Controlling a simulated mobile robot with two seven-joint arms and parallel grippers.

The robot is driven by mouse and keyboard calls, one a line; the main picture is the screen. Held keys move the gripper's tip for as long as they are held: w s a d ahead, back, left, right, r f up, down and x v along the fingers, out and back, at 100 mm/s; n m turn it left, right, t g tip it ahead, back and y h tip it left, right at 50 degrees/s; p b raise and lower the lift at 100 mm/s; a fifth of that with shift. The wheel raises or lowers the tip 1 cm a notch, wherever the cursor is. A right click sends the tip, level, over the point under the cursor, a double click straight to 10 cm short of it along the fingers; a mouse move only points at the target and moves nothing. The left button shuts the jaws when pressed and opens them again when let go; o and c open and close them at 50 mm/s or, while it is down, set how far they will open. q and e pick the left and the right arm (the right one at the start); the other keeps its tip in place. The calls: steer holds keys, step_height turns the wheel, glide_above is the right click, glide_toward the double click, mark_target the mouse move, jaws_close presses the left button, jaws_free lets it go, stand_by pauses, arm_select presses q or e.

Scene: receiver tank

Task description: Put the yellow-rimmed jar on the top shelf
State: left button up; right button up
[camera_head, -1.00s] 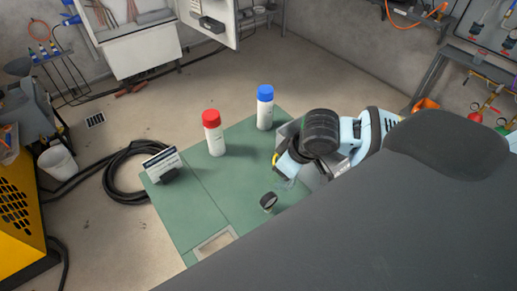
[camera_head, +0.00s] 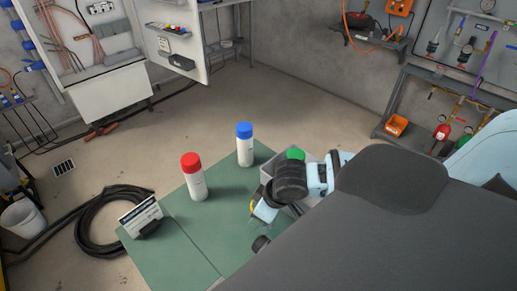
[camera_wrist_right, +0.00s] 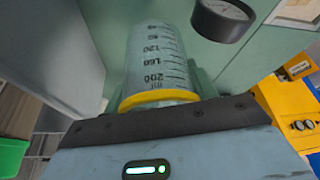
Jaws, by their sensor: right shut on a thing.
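The yellow-rimmed jar (camera_wrist_right: 158,60) is clear, with a printed scale up to 200 ml. Its yellow rim sits at the jaws in the right wrist view. My right gripper (camera_wrist_right: 160,110) is shut on it. Most of the jar is hard to make out there. Shelves stand along the walls, such as a grey one (camera_head: 222,44) at the back; I cannot tell which is the top shelf meant. My left gripper is not in view.
A red-capped bottle (camera_head: 193,178) and a blue-capped bottle (camera_head: 245,146) stand upright on the green surface (camera_head: 185,255), left of my right gripper. A small sign (camera_head: 140,217) stands at its left edge. A round gauge (camera_wrist_right: 222,18) is close to the jar.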

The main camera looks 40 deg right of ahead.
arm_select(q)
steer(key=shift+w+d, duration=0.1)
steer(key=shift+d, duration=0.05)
arm_select(e)
steer(key=shift+f, duration=0.1)
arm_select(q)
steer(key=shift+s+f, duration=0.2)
arm_select(e)
steer(key=shift+f, duration=1.75)
steer(key=shift+f, duration=0.15)
steer(key=o, duration=1)
steer(key=p+v, duration=0.1)
steer(key=v, duration=1)
steer(key=shift+s+r, duration=0.1)
steer(key=shift+r, duration=0.15)
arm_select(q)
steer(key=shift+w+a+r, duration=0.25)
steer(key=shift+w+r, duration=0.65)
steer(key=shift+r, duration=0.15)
arm_select(e)
steer(key=shift+s+r, duration=0.2)
steer(key=shift+r, duration=0.1)
